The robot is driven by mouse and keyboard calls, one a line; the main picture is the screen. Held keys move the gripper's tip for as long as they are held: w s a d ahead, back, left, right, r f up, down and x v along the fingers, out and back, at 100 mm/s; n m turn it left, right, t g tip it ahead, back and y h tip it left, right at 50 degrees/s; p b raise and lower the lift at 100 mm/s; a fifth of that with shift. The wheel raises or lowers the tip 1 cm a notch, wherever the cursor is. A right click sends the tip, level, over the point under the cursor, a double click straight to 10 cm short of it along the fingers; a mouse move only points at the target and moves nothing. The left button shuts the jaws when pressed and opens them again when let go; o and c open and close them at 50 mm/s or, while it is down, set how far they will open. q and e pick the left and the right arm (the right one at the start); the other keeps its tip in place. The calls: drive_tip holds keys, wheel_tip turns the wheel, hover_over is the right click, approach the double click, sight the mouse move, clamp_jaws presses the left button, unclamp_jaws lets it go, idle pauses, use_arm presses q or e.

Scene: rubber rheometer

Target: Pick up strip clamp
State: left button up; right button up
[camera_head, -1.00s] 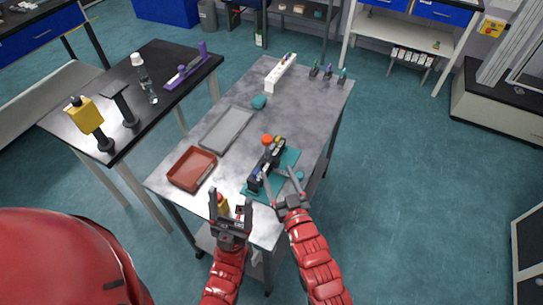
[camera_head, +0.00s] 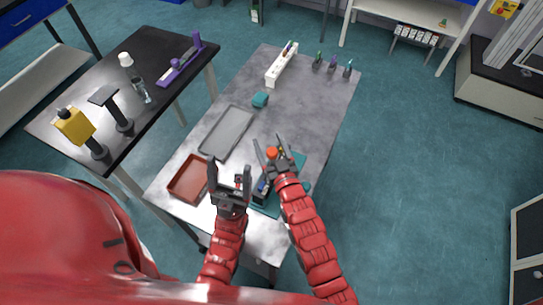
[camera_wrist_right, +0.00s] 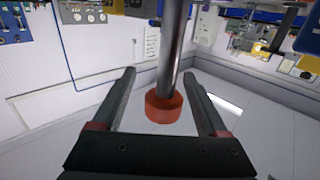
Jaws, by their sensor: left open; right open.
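A dark, long device (camera_head: 261,189), possibly the strip clamp, lies on a teal mat (camera_head: 301,160) on the grey table. My right arm and gripper hide much of it. An orange-red knob (camera_head: 271,153) shows between the fingers of my right gripper (camera_head: 269,141), which is open. The right wrist view shows the knob (camera_wrist_right: 163,107) on a metal rod (camera_wrist_right: 173,45), between the open fingers (camera_wrist_right: 160,75) with gaps on both sides. My left gripper (camera_head: 230,172) is open and empty, left of the device, above the table.
A red-brown tray (camera_head: 187,180) and a grey tray (camera_head: 227,132) lie left of the mat. A black side table (camera_head: 120,75) stands left. The table's back middle is clear.

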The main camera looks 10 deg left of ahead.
drive_tip(key=shift+w+a+f, duration=0.15)
drive_tip(key=shift+w+a, duration=0.15)
drive_tip(key=shift+w, duration=0.05)
drive_tip(key=shift+s+d+r, duration=0.15)
drive_tip(key=shift+s+r, duration=0.15)
drive_tip(key=shift+s, duration=0.25)
drive_tip(key=shift+c, duration=0.6)
drive_tip(key=shift+s+d+r, duration=0.1)
drive_tip(key=shift+s+d, duration=0.05)
drive_tip(key=shift+d, duration=0.05)
drive_tip(key=shift+c, duration=1.2)
drive_tip(key=shift+w+a+f, duration=0.15)
drive_tip(key=shift+w+f, duration=0.05)
drive_tip(key=shift+w, duration=0.1)
drive_tip(key=c, duration=0.7)
drive_tip(key=shift+s, duration=0.15)
clamp_jaws()
